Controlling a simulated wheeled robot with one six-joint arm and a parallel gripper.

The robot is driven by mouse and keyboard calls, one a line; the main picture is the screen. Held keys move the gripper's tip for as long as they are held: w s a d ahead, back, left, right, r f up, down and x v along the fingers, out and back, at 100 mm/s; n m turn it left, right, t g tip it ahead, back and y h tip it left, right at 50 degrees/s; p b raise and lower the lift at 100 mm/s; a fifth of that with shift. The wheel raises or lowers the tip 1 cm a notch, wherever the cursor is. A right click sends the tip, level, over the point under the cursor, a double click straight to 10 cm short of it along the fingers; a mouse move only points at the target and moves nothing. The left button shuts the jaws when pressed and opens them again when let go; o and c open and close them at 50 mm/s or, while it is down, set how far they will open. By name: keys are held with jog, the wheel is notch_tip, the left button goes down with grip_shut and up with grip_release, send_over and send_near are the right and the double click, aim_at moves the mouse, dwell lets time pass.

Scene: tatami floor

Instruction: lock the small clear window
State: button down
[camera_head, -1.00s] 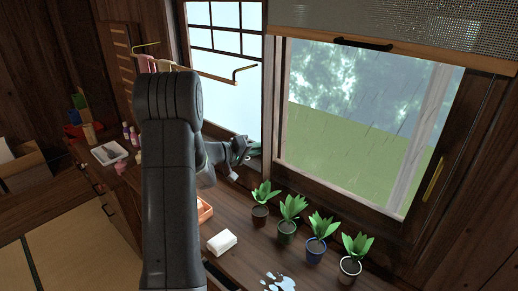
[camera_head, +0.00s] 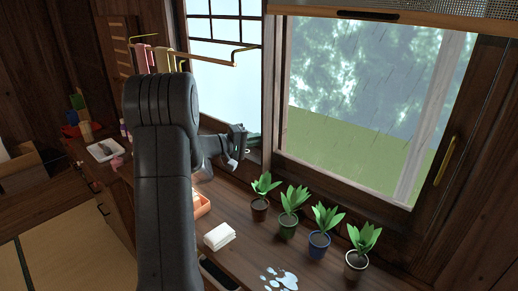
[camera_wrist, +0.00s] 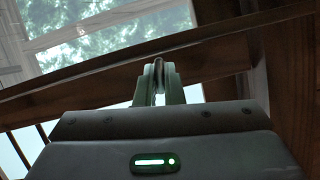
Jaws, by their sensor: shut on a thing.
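The clear window pane (camera_head: 360,85) is on the right, behind the plants, and trees, grass and rain show through it. A brown middle frame post (camera_head: 271,90) parts it from the pale left window (camera_head: 225,80). My gripper (camera_head: 241,140) is at the lower part of that post, in front of the left window. In the wrist view its fingertips (camera_wrist: 159,70) are close together, shut on a thin part that is mostly hidden between them. I cannot tell whether that part is the lock. A brass handle (camera_head: 446,160) is on the right frame.
Potted plants (camera_head: 319,243) stand in a row on the sill counter below the clear window. A white block (camera_head: 219,236), an orange tray (camera_head: 202,206) and a water puddle (camera_head: 281,280) are nearer.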

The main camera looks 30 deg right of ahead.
jog(key=n+b, duration=0.2)
jog(key=shift+f+h+b, duration=0.15)
jog(key=shift+h+b, duration=0.2)
jog(key=shift+h, duration=0.05)
jog(key=c, duration=1.8)
grip_release()
jog(key=shift+a, duration=0.1)
jog(key=a, duration=0.4)
jog(key=w+a+b, duration=0.1)
jog(key=a, duration=0.8)
jog(key=shift+w+a+b, duration=0.25)
jog(key=shift+a+b, duration=0.05)
jog(key=shift+b, duration=0.05)
